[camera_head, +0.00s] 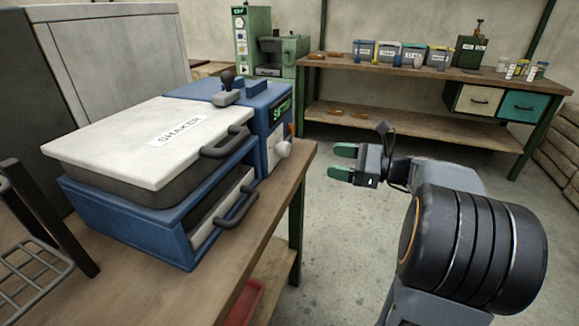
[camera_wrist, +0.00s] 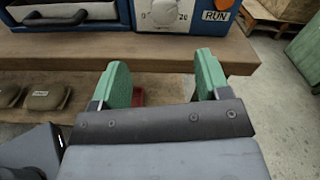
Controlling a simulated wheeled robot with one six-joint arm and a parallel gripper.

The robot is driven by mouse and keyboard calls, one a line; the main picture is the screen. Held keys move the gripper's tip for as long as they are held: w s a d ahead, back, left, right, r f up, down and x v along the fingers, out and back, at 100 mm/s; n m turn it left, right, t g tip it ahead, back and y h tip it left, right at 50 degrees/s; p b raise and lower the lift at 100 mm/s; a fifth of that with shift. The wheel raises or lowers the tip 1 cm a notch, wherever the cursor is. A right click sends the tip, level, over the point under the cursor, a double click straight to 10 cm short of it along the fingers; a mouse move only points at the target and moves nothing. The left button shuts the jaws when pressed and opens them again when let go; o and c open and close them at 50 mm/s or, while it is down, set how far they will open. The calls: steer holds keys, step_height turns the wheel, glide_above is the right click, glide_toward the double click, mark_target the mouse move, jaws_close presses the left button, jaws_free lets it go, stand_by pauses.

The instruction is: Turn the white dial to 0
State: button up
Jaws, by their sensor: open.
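The white dial (camera_head: 283,149) sits on the front of the blue part of the shaker machine (camera_head: 272,110), just right of the lid handle in the head view. In the wrist view the white dial (camera_wrist: 165,14) is at the top, partly cut off, with scale marks below it that include "20". Its exact setting cannot be read. My gripper (camera_head: 343,161) has green fingertips and is open and empty. It hangs in the air right of the dial, apart from it. In the wrist view my gripper (camera_wrist: 160,75) points toward the machine below the dial.
The shaker stands on a wooden bench (camera_head: 140,285); its edge (camera_wrist: 150,50) runs between my fingers and the machine. A RUN label (camera_wrist: 215,16) is right of the dial. Tan objects (camera_wrist: 46,96) lie on a lower shelf. A back bench (camera_head: 430,75) holds several bins. The floor between is clear.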

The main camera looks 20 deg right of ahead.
mark_target(288, 151)
steer(key=shift+t, duration=0.3)
steer(key=b+x, duration=0.4)
steer(key=x, duration=0.9)
steer(key=shift+w, duration=0.2)
steer(key=shift+d, duration=0.15)
steer(key=c, duration=0.9)
